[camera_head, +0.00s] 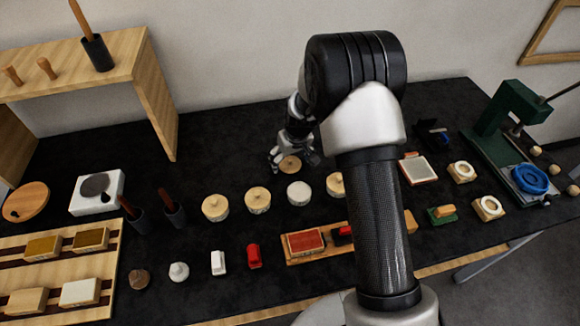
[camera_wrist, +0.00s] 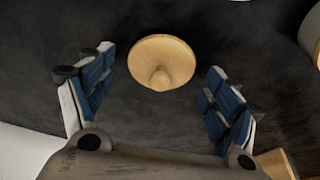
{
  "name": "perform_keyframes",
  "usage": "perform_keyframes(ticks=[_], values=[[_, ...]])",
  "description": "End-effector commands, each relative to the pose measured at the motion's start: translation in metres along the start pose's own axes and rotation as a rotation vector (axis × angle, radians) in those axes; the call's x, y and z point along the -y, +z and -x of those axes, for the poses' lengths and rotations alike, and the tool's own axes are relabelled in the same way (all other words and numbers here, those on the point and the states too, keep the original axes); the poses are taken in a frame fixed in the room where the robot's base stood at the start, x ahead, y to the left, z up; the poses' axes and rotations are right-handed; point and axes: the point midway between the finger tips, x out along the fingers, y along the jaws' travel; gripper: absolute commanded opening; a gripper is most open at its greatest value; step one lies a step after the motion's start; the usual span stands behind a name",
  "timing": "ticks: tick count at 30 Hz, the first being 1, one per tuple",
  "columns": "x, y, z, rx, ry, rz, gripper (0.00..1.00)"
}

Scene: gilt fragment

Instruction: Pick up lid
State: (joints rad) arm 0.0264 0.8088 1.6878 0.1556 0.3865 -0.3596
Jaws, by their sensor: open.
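The lid is a small round wooden disc with a knob (camera_wrist: 162,48). It lies on the black table top and also shows in the head view (camera_head: 290,164), just under my gripper (camera_head: 293,156). In the wrist view my gripper (camera_wrist: 160,72) has its blue-padded fingers spread wide, one on each side of the lid's near edge. The lid sits between and slightly beyond the fingertips, with clear gaps on both sides. Nothing is held.
Several round pale containers (camera_head: 257,200) stand in a row in front of the lid. A wooden shelf (camera_head: 155,100) rises at left, a green press (camera_head: 500,130) at right. Black table (camera_head: 215,145) around the lid is clear.

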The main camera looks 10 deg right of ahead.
Motion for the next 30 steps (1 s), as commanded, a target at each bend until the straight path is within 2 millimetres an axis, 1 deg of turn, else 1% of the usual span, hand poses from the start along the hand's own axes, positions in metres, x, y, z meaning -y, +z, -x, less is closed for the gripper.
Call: perform_keyframes(ticks=[1, 6, 24, 30], values=[[0.0001, -0.0003, -0.0025, -0.001, 0.0, 0.0, 0.82], [0.0001, -0.0009, -0.0011, -0.002, 0.0, 0.0, 0.82], [0.0, -0.0008, -0.0009, -0.002, 0.0, 0.0, 0.42], [0.0, -0.0009, -0.0006, -0.002, 0.0, 0.0, 0.42]])
